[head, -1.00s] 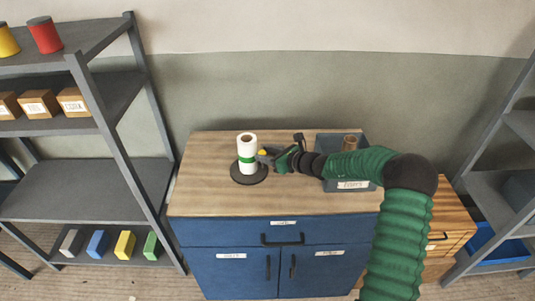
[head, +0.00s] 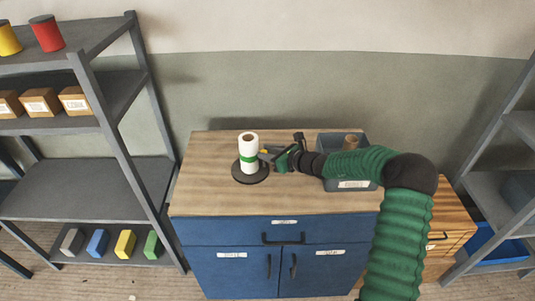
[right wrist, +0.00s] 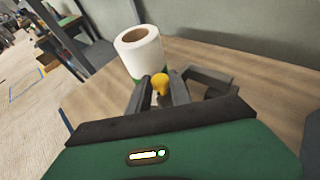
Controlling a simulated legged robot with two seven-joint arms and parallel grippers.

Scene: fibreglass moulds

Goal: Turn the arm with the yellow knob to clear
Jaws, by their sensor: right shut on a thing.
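A white roll (head: 249,145) stands upright on a dark round base (head: 250,176) on the cabinet top. A green band (head: 248,158) crosses the roll low down. The roll also shows in the right wrist view (right wrist: 139,52), with its open core facing up. My right gripper (head: 265,155) is at the roll's right side. In the right wrist view its dark fingers (right wrist: 160,90) are shut on the yellow knob (right wrist: 160,82), just in front of the roll. The arm that carries the knob is mostly hidden by the fingers. My left gripper is in no view.
A grey bin (head: 330,182) with a label and a brown roll (head: 350,142) stands on the cabinet top (head: 215,190) behind my right forearm. Shelving stands at the left and right. The cabinet top left of the base is clear.

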